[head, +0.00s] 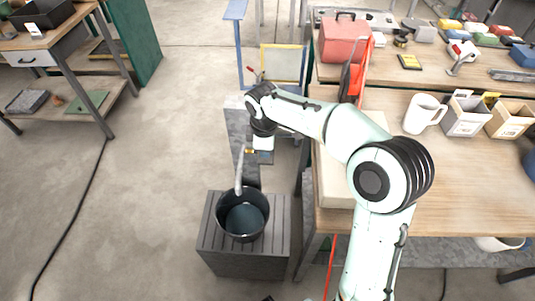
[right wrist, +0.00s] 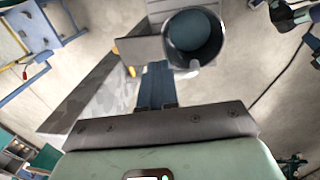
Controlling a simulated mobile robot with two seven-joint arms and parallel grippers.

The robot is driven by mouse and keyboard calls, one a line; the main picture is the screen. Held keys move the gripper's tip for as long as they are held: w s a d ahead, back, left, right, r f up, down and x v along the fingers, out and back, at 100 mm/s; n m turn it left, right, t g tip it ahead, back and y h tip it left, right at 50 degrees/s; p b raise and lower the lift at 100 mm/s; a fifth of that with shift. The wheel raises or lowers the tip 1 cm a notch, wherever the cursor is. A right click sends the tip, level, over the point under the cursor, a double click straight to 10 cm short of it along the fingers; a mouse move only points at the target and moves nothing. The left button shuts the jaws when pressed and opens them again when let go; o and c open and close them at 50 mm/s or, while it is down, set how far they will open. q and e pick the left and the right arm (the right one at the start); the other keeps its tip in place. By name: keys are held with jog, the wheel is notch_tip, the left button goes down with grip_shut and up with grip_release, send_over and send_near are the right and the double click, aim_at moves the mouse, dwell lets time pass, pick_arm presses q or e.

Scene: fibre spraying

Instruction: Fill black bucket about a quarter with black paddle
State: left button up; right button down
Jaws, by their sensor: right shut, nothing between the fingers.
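The black bucket (head: 264,216) stands upright on a grey slatted stand. Its inside looks blue-grey, and I cannot tell how much it holds. It also shows in the right wrist view (right wrist: 217,61), beyond my fingers. A pale curved spout (head: 239,171) reaches over the bucket's rim; its tip shows in the right wrist view. My right gripper (head: 257,159) is shut and empty, behind the bucket and close to the spout; its fingers also show in the right wrist view (right wrist: 157,80). I cannot make out a separate black paddle. My left gripper is not in view.
The slatted stand (head: 250,262) is beside the wooden workbench (head: 465,205), which carries a red toolbox (head: 345,40), a white mug (head: 422,114) and small bins. Another table (head: 70,42) stands at far left. The concrete floor between is mostly open, with a black cable on it.

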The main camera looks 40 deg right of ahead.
notch_tip(320, 180, up, 6)
jog(key=a, duration=0.1)
jog(key=shift+s+r+p, duration=0.25)
jog(key=shift+s+p, duration=0.05)
jog(key=shift+s, duration=0.1)
